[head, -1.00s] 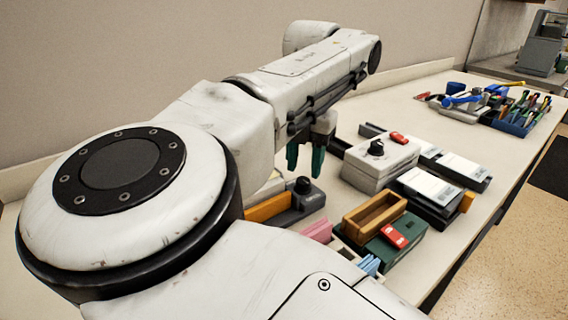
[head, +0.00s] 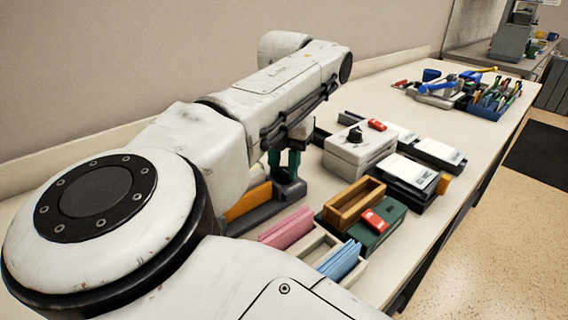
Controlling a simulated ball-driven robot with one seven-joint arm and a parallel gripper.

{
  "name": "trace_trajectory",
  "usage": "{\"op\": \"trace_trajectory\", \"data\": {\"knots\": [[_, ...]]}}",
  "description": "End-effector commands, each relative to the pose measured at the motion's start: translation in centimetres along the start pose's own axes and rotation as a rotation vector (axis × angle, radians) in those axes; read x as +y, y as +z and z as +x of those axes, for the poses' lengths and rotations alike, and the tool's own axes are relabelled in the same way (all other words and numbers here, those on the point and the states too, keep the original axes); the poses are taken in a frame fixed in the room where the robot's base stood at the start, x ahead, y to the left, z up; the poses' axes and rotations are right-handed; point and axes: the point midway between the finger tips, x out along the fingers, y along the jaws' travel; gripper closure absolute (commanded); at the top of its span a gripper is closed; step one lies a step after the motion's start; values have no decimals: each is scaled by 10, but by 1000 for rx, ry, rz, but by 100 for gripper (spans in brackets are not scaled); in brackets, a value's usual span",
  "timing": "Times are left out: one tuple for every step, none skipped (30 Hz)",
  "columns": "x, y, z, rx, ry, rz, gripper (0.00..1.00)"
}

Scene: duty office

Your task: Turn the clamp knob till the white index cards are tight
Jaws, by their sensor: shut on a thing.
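The clamp (head: 266,213) is a low dark grey fixture with an orange bar (head: 248,201) along it, in the middle of the head view beside my arm. My gripper (head: 285,180) has dark green fingers pointing down at the clamp's right end. The fingers are shut around the clamp's black knob, which they hide almost wholly. My arm covers the clamp's far left part. I cannot make out white index cards in the clamp, nor tell how tight anything in it is.
A light grey box (head: 347,157) with a black dial and red item stands right of the clamp. Near it are white-topped stacks (head: 406,172), a wooden tray on a green box (head: 392,228), and a divider with pink and blue cards (head: 316,250). Tools lie at the far end.

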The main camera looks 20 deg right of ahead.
Motion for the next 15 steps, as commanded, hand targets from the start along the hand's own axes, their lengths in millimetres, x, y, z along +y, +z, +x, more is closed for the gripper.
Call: {"op": "trace_trajectory", "data": {"knots": [[0, 0, 0, 0, 0, 1, 99], [0, 0, 0, 0, 0, 1, 99], [0, 0, 0, 1, 0, 1, 99], [0, 0, 0, 1, 0, 3, 99], [0, 0, 0, 1, -1, 5, 99], [0, 0, 0, 1, -1, 9, 99], [0, 0, 0, 0, -1, 13, 99], [0, 0, 0, 0, -1, 19, 99], [0, 0, 0, 0, -1, 30, 99], [0, 0, 0, 0, -1, 39, 99], [0, 0, 0, 0, -1, 50, 99], [0, 0, 0, 0, -1, 68, 99], [0, 0, 0, 0, 0, 83, 99], [0, 0, 0, 0, 0, 100, 99], [0, 0, 0, 0, 0, 125, 99]]}}
